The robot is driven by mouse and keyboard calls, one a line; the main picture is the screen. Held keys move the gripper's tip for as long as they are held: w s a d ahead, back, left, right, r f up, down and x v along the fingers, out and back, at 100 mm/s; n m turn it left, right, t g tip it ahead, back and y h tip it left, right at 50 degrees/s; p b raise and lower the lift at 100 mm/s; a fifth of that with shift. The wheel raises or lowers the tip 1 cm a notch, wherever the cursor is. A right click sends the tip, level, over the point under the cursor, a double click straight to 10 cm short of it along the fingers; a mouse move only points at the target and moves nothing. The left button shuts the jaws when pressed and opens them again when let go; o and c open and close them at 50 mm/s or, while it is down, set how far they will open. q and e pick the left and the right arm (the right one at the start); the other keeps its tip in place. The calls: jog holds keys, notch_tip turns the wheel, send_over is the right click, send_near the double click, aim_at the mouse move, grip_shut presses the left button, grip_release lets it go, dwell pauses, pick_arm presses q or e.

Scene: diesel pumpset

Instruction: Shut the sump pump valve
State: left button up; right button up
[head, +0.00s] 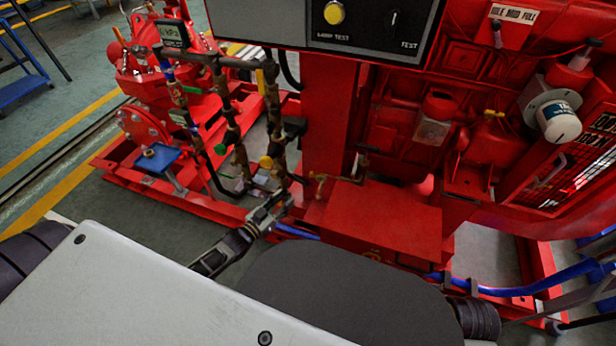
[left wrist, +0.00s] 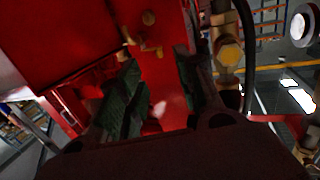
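A small brass valve (head: 320,180) sits on the red frame just left of the red box; I take it to be the sump pump valve. In the left wrist view a brass fitting with a small handle (left wrist: 148,24) shows on the red metal beyond the fingertips, probably the same valve. My left gripper (head: 276,208) is below and left of the valve in the head view, apart from it. In the left wrist view its two dark green finger pads (left wrist: 163,75) stand apart with nothing between them. My right gripper is not in view.
Brass pipes with gauges and valves (head: 232,130) stand close to the left gripper's upper left. The red box (head: 383,218) is to its right. A blue hose (head: 510,291) runs along the base. The control panel (head: 350,28) hangs above. Open floor (head: 55,180) lies left.

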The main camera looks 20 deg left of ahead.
aim_at(317, 175)
pick_arm(q)
jog(key=shift+d+r+t, duration=0.25)
jog(key=shift+r+t, duration=0.05)
jog(key=shift+r, duration=0.45)
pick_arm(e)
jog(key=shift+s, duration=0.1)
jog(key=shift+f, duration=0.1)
